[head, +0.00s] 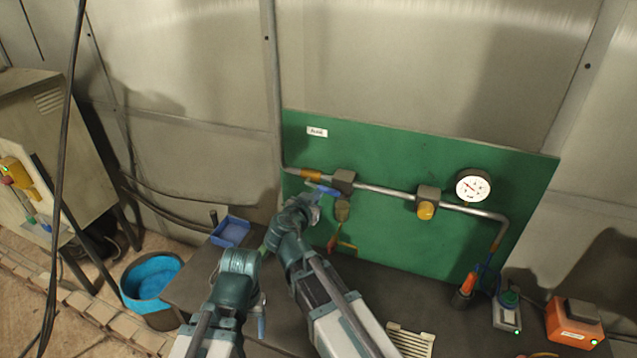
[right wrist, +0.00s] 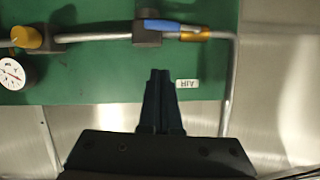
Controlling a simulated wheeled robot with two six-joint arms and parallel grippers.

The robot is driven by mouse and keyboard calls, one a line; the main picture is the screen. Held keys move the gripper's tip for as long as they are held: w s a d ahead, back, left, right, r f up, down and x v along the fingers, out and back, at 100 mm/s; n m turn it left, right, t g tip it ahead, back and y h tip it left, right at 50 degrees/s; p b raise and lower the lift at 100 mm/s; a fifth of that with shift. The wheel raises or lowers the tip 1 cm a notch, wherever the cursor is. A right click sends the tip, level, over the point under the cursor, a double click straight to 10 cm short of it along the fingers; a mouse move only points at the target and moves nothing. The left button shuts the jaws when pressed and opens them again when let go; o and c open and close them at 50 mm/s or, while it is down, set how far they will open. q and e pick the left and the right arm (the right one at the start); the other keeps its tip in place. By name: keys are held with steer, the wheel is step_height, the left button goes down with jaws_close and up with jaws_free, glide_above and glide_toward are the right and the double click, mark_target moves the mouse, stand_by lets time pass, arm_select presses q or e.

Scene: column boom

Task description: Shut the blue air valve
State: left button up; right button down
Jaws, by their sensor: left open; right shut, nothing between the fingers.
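The blue air valve is a grey body (head: 343,180) with a blue lever (head: 327,190) on the upper pipe of a green panel. It also shows upside down in the right wrist view (right wrist: 147,38). There its lever (right wrist: 172,26) lies along the pipe towards a brass-coloured fitting. My right gripper (head: 313,198) is shut and empty in front of the panel, close to the lever in the head view. In the right wrist view its fingertips (right wrist: 160,72) appear apart from the lever. My left gripper (head: 262,325) is low over the bench, away from the valve, its fingers mostly hidden.
A yellow-knobbed valve (head: 426,210) and a gauge (head: 473,187) sit further right on the panel (head: 390,240). A blue tray (head: 231,232) stands on the bench, with a blue-lined bucket (head: 150,277) beside it. An orange box (head: 575,322) stands at the right.

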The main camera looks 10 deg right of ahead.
steer(key=b, duration=0.4)
glide_toward(328, 189)
steer(key=w+d+r, duration=0.2)
steer(key=w+d, duration=0.2)
steer(key=shift+w+a+f+b, duration=0.15)
steer(key=shift+f+b, duration=0.3)
steer(key=shift+f, duration=0.4)
steer(key=shift+w+f+b, duration=0.2)
steer(key=shift+f+b, duration=0.25)
steer(key=shift+w+f+b, duration=0.2)
steer(key=shift+f+b, duration=0.2)
steer(key=shift+b, duration=0.05)
steer(key=shift+d+f, duration=0.1)
steer(key=shift+d, duration=0.1)
